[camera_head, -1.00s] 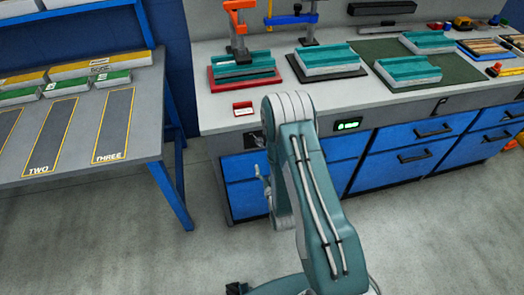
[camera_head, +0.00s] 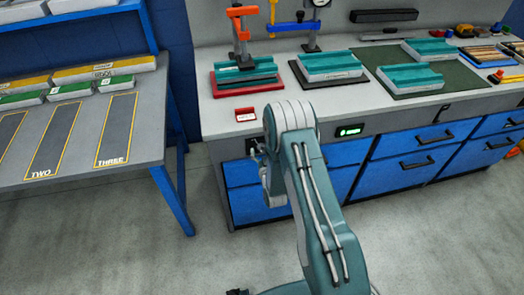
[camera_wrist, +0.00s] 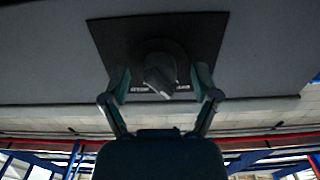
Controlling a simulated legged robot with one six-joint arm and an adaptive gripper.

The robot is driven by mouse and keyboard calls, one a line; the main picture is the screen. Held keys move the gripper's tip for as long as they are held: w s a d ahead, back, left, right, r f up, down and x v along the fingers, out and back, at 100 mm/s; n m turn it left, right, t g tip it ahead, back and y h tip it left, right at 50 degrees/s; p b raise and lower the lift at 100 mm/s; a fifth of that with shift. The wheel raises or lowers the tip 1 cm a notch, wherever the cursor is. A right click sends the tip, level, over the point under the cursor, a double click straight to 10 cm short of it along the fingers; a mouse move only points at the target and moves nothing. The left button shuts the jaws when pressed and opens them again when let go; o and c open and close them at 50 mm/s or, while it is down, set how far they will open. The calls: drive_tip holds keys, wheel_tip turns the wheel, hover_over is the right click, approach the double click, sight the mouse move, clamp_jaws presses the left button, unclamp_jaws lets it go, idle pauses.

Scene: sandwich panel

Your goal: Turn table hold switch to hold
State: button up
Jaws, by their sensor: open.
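The hold switch is a dark knob (camera_wrist: 158,72) on a square black plate (camera_wrist: 207,32) in the wrist view. White lettering beside the knob is upside down and too small to read surely; the knob's setting is unclear. My gripper (camera_wrist: 161,80) is open, one finger on each side of the knob, with no clear contact visible. In the head view the plate (camera_head: 250,143) is a small dark patch on the bench's front panel, partly hidden by my gripper (camera_head: 259,152) and arm.
A lit green display (camera_head: 350,130) sits right of the switch. The bench (camera_head: 222,110) carries teal-topped panels and clamps. A grey table (camera_head: 150,125) with numbered slots stands at left. Blue drawers (camera_head: 400,168) lie below the bench top; the floor in front is clear.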

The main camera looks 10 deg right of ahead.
clamp_jaws()
drive_tip(key=shift+m, duration=0.4)
drive_tip(key=m, duration=0.6)
drive_tip(key=shift+r+m, duration=0.1)
drive_tip(key=shift+m, duration=0.2)
drive_tip(key=m, duration=0.6)
drive_tip(key=shift+m, duration=0.4)
drive_tip(key=shift+d, duration=0.1)
